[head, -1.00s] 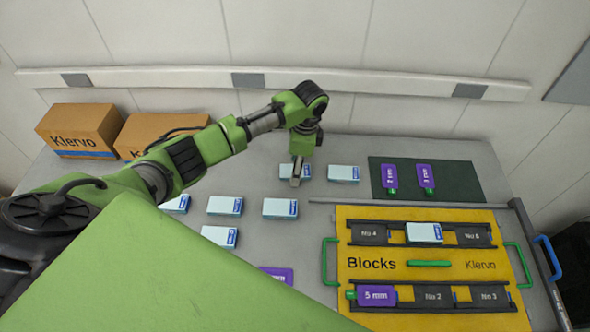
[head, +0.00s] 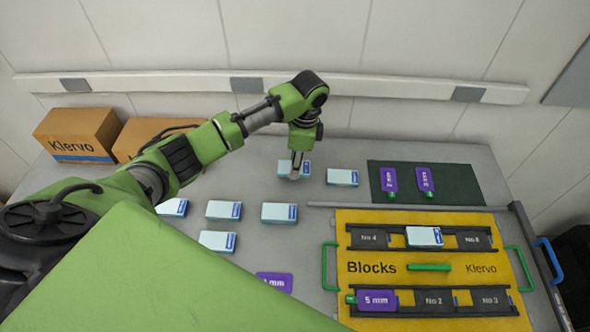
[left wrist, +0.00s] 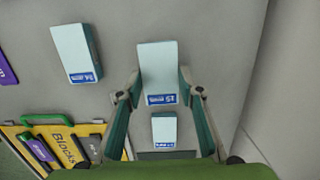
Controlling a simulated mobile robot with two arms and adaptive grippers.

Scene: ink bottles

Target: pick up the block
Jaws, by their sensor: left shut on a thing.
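The block (head: 283,168) is a white-blue box with a blue label at one end, at the back of the table. My left gripper (head: 295,176) points down at it and is shut on it. In the left wrist view the block (left wrist: 158,70) sits between the two fingers of my left gripper (left wrist: 159,82), one on each long side. It seems to be slightly off the table. My right gripper is not in view.
A similar block (head: 342,177) stands close on the right, and several more lie in front. A yellow Blocks tray (head: 385,285) bears slots and a block (head: 424,236). A dark green mat (head: 460,185) holds two purple tags. Cardboard boxes (head: 75,137) stand at the back left.

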